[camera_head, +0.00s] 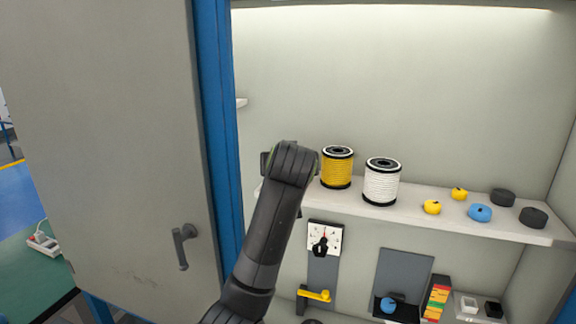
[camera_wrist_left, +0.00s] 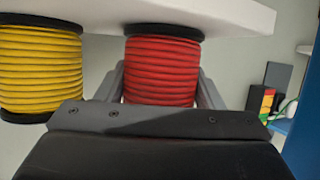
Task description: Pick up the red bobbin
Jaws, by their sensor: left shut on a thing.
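The red bobbin (camera_wrist_left: 162,68) shows in the left wrist view, with a black flange against the white shelf (camera_wrist_left: 240,12). My left gripper (camera_wrist_left: 163,85) has a grey finger on each side of it and is shut on it. In the head view my left arm (camera_head: 268,220) reaches up to the shelf and hides the red bobbin and the fingers. I cannot tell whether the bobbin is clear of the shelf. My right gripper is in neither view.
A yellow bobbin (camera_head: 337,168) stands close beside my left wrist, with a white bobbin (camera_head: 381,182) to its right. Small yellow, blue and black pieces lie farther right on the shelf. The cabinet door (camera_head: 120,130) is at the left.

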